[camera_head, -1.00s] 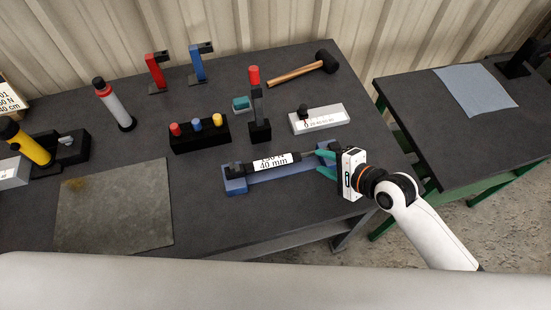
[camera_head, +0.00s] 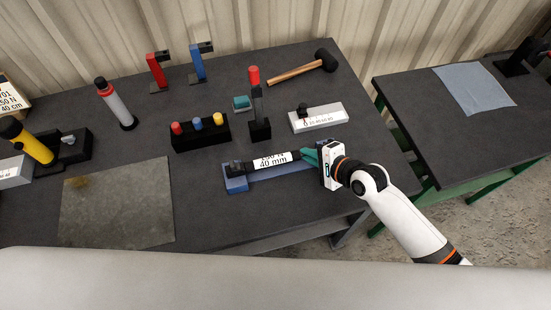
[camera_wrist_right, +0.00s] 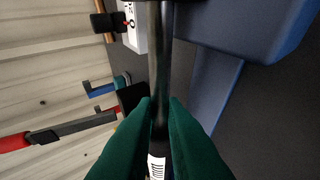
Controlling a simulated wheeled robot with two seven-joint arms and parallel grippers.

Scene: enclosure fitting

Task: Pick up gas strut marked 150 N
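A black gas strut with a white label (camera_head: 274,161) lies across a blue cradle (camera_head: 236,184) on the dark table. The label reads 40 mm, and its force figure in N is too blurred to be sure of. My right gripper (camera_head: 309,158) is at the strut's right end. In the right wrist view its green fingers (camera_wrist_right: 160,112) sit against both sides of the strut's thin rod (camera_wrist_right: 160,60), shut on it. The strut appears still level in the cradle (camera_wrist_right: 245,25). The fingers hide part of the rod and the cradle's right end. My left gripper is not in view.
Behind the cradle stand a red-topped post (camera_head: 256,105), a block with coloured knobs (camera_head: 200,134) and a white labelled block (camera_head: 318,118). A mallet (camera_head: 305,69) lies farther back. A grey mat (camera_head: 118,205) lies left. A second table (camera_head: 450,130) stands right.

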